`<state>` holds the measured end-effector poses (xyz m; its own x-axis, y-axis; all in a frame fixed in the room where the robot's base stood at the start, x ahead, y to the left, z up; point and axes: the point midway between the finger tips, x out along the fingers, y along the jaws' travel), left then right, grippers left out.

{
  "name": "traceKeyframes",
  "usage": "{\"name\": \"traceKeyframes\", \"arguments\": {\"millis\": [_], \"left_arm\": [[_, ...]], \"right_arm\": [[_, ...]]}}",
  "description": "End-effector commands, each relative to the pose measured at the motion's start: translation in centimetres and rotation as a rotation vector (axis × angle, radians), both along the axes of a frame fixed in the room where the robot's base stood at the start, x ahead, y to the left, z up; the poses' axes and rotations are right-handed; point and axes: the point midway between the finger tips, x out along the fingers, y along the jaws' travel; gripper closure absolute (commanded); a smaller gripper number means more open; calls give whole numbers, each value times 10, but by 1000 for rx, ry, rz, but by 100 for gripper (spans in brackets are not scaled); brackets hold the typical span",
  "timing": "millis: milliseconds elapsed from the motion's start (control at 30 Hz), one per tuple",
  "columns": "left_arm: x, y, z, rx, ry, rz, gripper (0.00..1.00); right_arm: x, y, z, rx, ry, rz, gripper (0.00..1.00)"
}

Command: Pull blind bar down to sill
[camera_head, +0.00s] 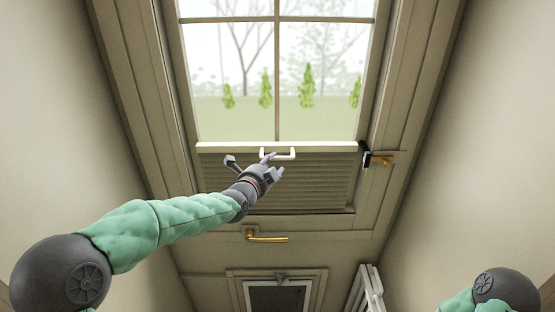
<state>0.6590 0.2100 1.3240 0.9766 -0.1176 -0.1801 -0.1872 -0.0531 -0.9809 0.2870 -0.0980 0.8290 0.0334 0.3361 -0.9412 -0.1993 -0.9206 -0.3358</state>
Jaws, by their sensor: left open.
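The blind bar (325,147) is a pale strip across the window, with pleated grey-beige blind fabric (320,180) below it and clear glass above. A small white pull handle (287,156) is fixed at the bar's middle. My left gripper (276,165) is open at the handle, its fingertips overlapping the handle's left part in the picture. I cannot tell whether they touch it. The sill edge (310,212) runs along the bottom of the blind. My right gripper is out of view; only part of my right arm shows at bottom right.
A brass latch with a dark part (379,160) sits on the right frame beside the bar's end. A brass lever handle (266,238) is below the sill. A framed dark panel (278,297) and white slatted piece (366,290) are lower down. Sloping walls flank both sides.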

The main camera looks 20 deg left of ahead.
Motion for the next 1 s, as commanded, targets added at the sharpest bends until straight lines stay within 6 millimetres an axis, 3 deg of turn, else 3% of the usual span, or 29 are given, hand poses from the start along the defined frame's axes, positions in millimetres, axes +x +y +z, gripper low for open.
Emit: {"name": "traceKeyframes", "arguments": {"millis": [200, 400, 800, 833, 1000], "left_arm": [[30, -4, -6, -1, 1, 0, 54], [47, -6, -9, -1, 1, 0, 54], [52, -6, -9, -1, 0, 0, 54], [52, -6, -9, -1, 0, 0, 57], [52, -6, -9, -1, 0, 0, 100]], "right_arm": [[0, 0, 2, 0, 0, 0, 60], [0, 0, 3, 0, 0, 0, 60], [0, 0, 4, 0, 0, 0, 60], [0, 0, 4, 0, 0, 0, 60], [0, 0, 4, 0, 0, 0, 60]]}}
